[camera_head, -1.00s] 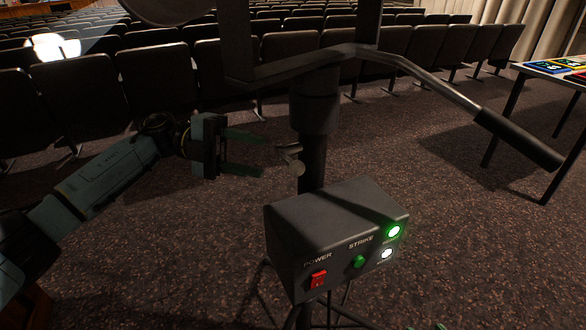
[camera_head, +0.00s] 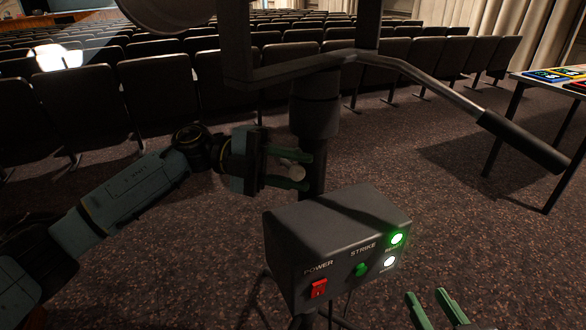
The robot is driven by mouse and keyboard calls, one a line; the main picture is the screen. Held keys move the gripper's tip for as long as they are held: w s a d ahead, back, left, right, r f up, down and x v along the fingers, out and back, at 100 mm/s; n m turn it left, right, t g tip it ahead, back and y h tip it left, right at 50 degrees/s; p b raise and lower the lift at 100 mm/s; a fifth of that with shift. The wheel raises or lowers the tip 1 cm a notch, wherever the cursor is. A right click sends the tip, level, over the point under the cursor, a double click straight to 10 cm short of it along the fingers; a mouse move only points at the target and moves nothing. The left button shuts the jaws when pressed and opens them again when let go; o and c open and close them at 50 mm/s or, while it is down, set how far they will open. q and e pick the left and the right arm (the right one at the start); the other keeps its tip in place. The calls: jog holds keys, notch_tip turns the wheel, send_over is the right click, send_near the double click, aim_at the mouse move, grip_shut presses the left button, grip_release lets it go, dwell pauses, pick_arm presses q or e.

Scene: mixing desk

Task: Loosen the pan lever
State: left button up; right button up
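The pan lever (camera_head: 298,171) is a small pale knob on the left side of the dark stand post (camera_head: 316,116), below the yoke. My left gripper (camera_head: 297,171) reaches in from the left with its green fingers above and below the knob. The fingers look apart, with some gap around the knob; whether either touches it I cannot tell. The lever's arm is mostly hidden by the gripper. My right gripper (camera_head: 437,309) is at the bottom edge, its two green fingertips apart with nothing between them.
A black control box (camera_head: 335,235) with a red power switch and lit green and white buttons sits just below the lever. A long handle (camera_head: 522,141) extends right from the yoke. Rows of seats (camera_head: 160,88) stand behind. A table (camera_head: 550,84) is at the right.

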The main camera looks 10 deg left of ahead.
aim_at(290, 164)
pick_arm(q)
grip_shut()
